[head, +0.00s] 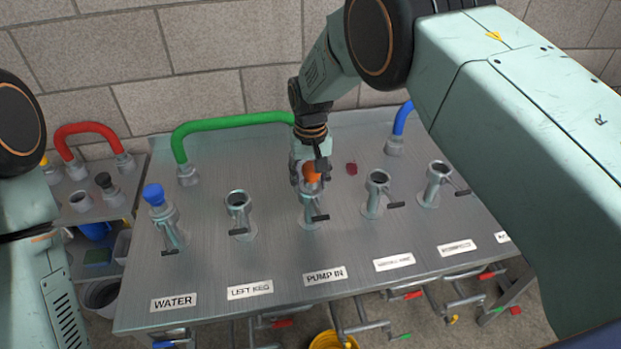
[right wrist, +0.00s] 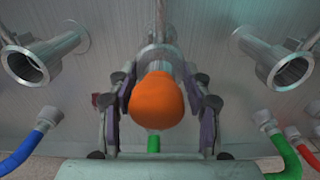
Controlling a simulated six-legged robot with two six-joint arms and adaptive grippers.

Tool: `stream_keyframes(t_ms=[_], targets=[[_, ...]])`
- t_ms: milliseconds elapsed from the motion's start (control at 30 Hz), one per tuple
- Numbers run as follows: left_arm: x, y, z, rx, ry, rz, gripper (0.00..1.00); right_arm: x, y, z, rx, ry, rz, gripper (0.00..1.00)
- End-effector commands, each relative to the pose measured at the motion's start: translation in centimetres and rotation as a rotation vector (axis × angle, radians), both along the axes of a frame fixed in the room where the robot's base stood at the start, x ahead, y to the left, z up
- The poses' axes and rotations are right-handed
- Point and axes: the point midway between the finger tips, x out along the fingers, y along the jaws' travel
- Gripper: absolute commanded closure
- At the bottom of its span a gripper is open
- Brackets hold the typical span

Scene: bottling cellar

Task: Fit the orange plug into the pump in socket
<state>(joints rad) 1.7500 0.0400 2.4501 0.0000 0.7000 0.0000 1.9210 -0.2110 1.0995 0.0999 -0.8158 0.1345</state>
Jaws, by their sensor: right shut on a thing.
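The orange plug (head: 312,174) is between the fingers of my right gripper (head: 311,180), which is shut on it. In the head view the plug is at the top of the PUMP IN socket (head: 312,210), a grey metal pipe with a side lever, above the PUMP IN label (head: 325,276). In the right wrist view the plug's rounded orange end (right wrist: 158,101) faces the camera and hides the socket's mouth; part of the metal socket (right wrist: 158,60) shows behind it. I cannot tell how deep the plug sits. My left gripper is out of view.
Open sockets stand beside it: the left keg one (head: 239,205) and two to the right (head: 377,185) (head: 438,175). A blue plug (head: 154,194) caps the water socket. A green hose (head: 230,122) arches behind. A small red block (head: 352,168) lies on the panel.

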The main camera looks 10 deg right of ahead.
Motion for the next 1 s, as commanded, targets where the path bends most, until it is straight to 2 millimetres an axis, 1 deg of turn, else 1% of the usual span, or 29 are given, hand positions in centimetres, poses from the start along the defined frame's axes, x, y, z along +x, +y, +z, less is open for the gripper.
stream_keyframes(t_ms=[233, 267, 533, 867, 967, 1000], targets=[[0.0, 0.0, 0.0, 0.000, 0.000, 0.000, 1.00, 0.0, 0.0, 0.0, 0.000, -0.001, 0.000, 0.99], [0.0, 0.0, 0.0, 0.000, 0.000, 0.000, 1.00, 0.0, 0.0, 0.0, 0.000, -0.001, 0.000, 0.48], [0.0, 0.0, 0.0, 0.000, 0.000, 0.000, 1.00, 0.0, 0.0, 0.0, 0.000, -0.001, 0.000, 0.25], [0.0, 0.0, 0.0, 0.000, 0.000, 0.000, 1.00, 0.0, 0.0, 0.1, 0.000, -0.001, 0.000, 0.24], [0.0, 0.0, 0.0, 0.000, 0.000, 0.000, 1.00, 0.1, 0.0, 0.8, 0.000, -0.002, 0.000, 0.24], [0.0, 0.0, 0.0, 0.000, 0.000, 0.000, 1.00, 0.1, 0.0, 1.4, 0.000, -0.003, -0.001, 0.24]])
